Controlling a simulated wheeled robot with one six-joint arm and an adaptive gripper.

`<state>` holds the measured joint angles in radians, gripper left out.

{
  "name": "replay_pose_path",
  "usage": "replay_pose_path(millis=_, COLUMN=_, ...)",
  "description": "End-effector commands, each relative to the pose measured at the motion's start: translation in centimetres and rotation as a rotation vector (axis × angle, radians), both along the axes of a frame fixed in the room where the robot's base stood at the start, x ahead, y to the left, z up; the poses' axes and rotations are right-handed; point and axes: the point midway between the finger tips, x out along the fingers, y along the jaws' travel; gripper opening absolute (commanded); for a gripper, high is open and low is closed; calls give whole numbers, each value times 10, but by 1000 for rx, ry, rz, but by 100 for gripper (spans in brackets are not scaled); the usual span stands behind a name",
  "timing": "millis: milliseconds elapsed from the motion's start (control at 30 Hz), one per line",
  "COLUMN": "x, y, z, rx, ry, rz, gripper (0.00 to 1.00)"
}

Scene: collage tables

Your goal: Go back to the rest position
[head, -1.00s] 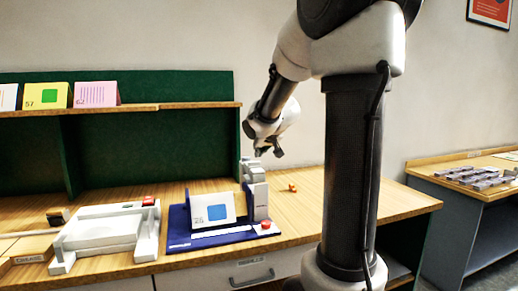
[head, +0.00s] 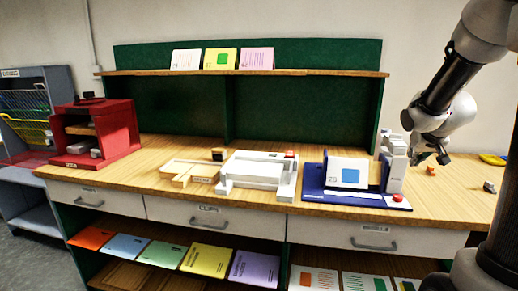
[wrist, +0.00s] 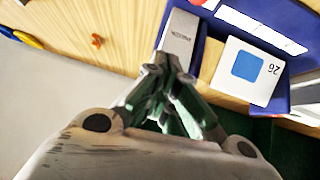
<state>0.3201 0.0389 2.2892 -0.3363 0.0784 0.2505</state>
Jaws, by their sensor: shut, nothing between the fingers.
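My gripper (head: 443,158) is shut and empty. In the head view it hangs over the right part of the wooden table (head: 300,215), just right of the grey upright of the blue device (head: 322,190). The blue device holds a white card with a blue square (head: 350,172) and has a red button (head: 397,197). In the wrist view my gripper (wrist: 182,128) is in front of the grey upright (wrist: 178,42), and the card (wrist: 246,70) lies to its right.
A white tray-like device (head: 258,175) and a red press (head: 95,130) stand further left. A shelf (head: 300,72) with cards runs behind. Coloured booklets (head: 205,260) lie below the drawers.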

Motion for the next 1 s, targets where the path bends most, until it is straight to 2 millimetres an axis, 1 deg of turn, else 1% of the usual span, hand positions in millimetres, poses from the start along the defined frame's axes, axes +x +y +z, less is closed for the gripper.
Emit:
replay_pose_path(millis=33, x=-21, y=1, z=-14, rx=9, ry=80, rz=-14, gripper=0)
replay_pose_path(millis=67, x=-37, y=3, z=-20, rx=15, ry=131, rz=-22, gripper=0)
replay_pose_path(millis=100, x=-60, y=9, z=-24, rx=24, ry=196, rz=-28, gripper=0)
replay_pose_path(millis=167, x=-94, y=24, z=-25, rx=42, ry=283, rz=-26, gripper=0)
replay_pose_path(millis=200, x=-117, y=35, z=-23, rx=55, ry=334, rz=-20, gripper=0)
replay_pose_path(millis=267, x=-151, y=56, z=-19, rx=78, ry=401, rz=-2, gripper=0)
replay_pose_path(millis=300, x=-173, y=70, z=-15, rx=94, ry=438, rz=15, gripper=0)
replay_pose_path(millis=367, x=-205, y=91, z=-8, rx=116, ry=481, rz=47, gripper=0)
replay_pose_path(millis=400, x=-225, y=105, z=-4, rx=130, ry=500, rz=71, gripper=0)
replay_pose_path(millis=500, x=-264, y=134, z=6, rx=153, ry=508, rz=132, gripper=0)
replay_pose_path(millis=567, x=-276, y=146, z=12, rx=159, ry=483, rz=163, gripper=0)
replay_pose_path(millis=633, x=-282, y=155, z=19, rx=153, ry=433, rz=194, gripper=0)
replay_pose_path(millis=800, x=-284, y=165, z=35, rx=131, ry=353, rz=245, gripper=0)
replay_pose_path(millis=1000, x=-283, y=167, z=36, rx=127, ry=348, rz=257, gripper=0)
